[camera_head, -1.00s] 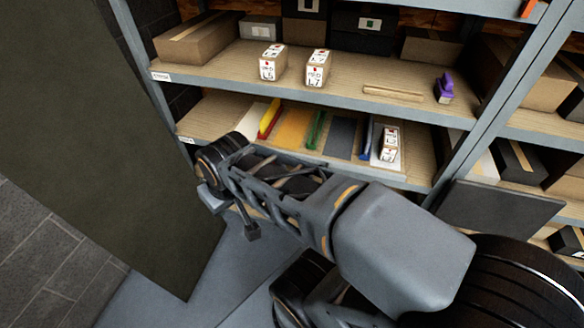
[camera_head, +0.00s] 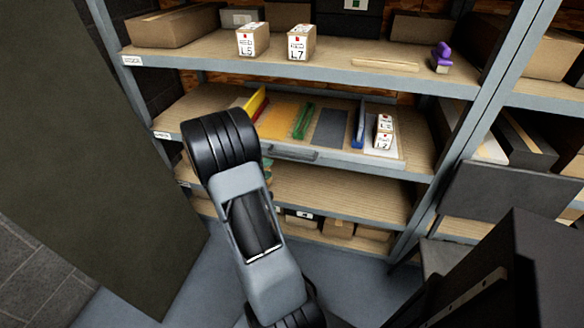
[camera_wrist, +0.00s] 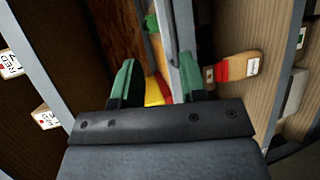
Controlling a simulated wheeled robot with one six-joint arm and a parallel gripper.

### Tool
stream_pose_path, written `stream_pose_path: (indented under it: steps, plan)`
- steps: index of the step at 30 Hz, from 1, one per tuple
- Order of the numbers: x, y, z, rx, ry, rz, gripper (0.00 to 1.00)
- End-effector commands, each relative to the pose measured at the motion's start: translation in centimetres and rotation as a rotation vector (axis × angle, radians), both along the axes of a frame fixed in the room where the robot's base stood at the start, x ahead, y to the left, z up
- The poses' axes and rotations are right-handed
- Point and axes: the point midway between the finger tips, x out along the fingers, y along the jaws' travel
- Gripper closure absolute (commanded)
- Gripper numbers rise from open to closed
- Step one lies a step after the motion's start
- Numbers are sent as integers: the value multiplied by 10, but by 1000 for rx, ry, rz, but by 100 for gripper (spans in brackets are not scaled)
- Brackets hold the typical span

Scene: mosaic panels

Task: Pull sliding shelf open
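The sliding shelf (camera_head: 345,164) is the middle board of the rack in the head view, with a grey front edge and a dark bar handle (camera_head: 293,154). It carries coloured panels and labelled white boxes. My gripper is mostly hidden behind my arm in the head view, close to the left part of this front edge. In the wrist view my gripper (camera_wrist: 158,60) has its two green fingers apart. A grey shelf edge (camera_wrist: 184,25) runs by the right finger. Nothing is clearly held, and I cannot tell whether a finger touches the handle.
An upper shelf (camera_head: 330,70) holds white labelled boxes (camera_head: 253,40) and a purple item (camera_head: 441,56). A lower shelf (camera_head: 340,195) is below. A dark green panel (camera_head: 80,150) stands at the left. A dark grey panel (camera_head: 500,191) is at the right.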

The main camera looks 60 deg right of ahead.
Motion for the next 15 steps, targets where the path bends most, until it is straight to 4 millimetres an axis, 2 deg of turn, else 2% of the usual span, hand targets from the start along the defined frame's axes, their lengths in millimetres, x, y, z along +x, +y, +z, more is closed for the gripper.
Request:
stream_pose_path:
  steps: [1,4,8,15]
  plan:
    - [2,-7,-16,-19,8,15,61]
    - [5,-17,-27,-47,10,44,61]
    - [5,-32,-34,-61,10,58,61]
    - [1,-75,-42,-61,10,58,61]
